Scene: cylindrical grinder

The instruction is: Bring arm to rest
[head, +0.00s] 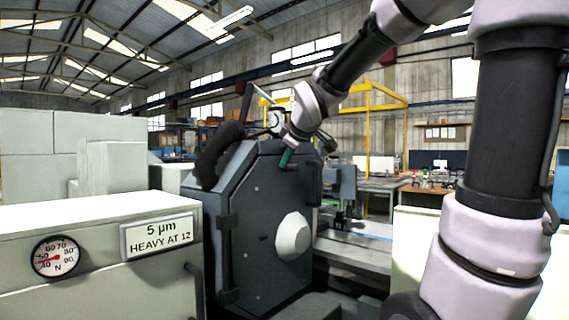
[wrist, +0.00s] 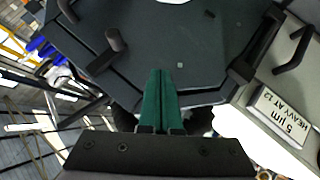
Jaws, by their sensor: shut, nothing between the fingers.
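My gripper (head: 287,157) is at the end of my raised arm, close to the upper edge of the dark grey machine housing (head: 262,215) in the head view. In the wrist view its two green fingers (wrist: 160,95) are together with nothing between them. The housing (wrist: 190,45) fills the upper middle of the wrist view, beyond the fingertips. I cannot tell whether the fingers touch it. My arm runs from the right side of the head view up past the top edge and back down to the gripper.
A pale cabinet with a round gauge (head: 57,257) and a label plate (head: 159,236) stands at the left. A black hose (head: 215,155) curves beside the housing. A metal machine table (head: 355,252) lies right of it. A yellow frame (head: 385,95) and workbenches stand behind.

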